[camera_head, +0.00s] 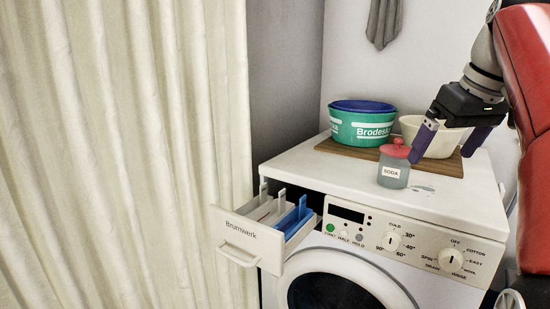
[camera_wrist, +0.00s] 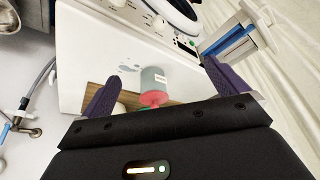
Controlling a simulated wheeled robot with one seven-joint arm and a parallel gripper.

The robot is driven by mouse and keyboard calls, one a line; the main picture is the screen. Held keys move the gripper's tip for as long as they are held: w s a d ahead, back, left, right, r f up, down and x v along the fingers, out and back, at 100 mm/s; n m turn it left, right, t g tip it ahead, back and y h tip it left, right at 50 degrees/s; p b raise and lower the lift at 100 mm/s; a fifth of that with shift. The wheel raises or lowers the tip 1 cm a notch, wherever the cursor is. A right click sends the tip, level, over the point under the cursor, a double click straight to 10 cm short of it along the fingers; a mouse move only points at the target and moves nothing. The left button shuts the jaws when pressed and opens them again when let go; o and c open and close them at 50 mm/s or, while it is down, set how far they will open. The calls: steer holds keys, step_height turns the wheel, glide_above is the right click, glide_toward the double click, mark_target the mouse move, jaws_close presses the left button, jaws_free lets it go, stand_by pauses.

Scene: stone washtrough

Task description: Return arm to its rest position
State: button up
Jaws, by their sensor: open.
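My gripper (camera_head: 446,149) is at the right of the head view, above the washing machine top, with its two purple fingers spread apart. In the wrist view my gripper (camera_wrist: 155,92) is open, with nothing held between the fingers. A jar labelled SODA (camera_head: 393,172) with a red lid stands upright on the machine top, just left of the gripper in the head view. In the wrist view the jar (camera_wrist: 153,80) appears in the gap between the fingers. I cannot tell its exact distance from them.
The washing machine's (camera_head: 300,160) detergent drawer (camera_head: 247,240) is pulled open at the front left. A wooden board (camera_head: 445,167) behind the jar bears a green tub (camera_head: 361,130) and a cream bowl (camera_head: 410,128). A curtain (camera_head: 125,150) hangs at left. A grey cloth (camera_head: 384,22) hangs on the wall.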

steer(key=s+a+f+m, duration=0.1)
steer(key=s+a+f, duration=0.3)
steer(key=f, duration=0.5)
steer(key=s+a+f+m+t, duration=0.1)
steer(key=s+a+f, duration=0.3)
steer(key=s+f, duration=0.3)
steer(key=s+a+f+h, duration=0.1)
steer(key=s+a+f, duration=0.4)
steer(key=f, duration=0.7)
steer(key=shift+s+f+m, duration=0.2)
steer(key=shift+f+m, duration=0.15)
steer(key=shift+m, duration=0.05)
steer(key=shift+a, duration=0.1)
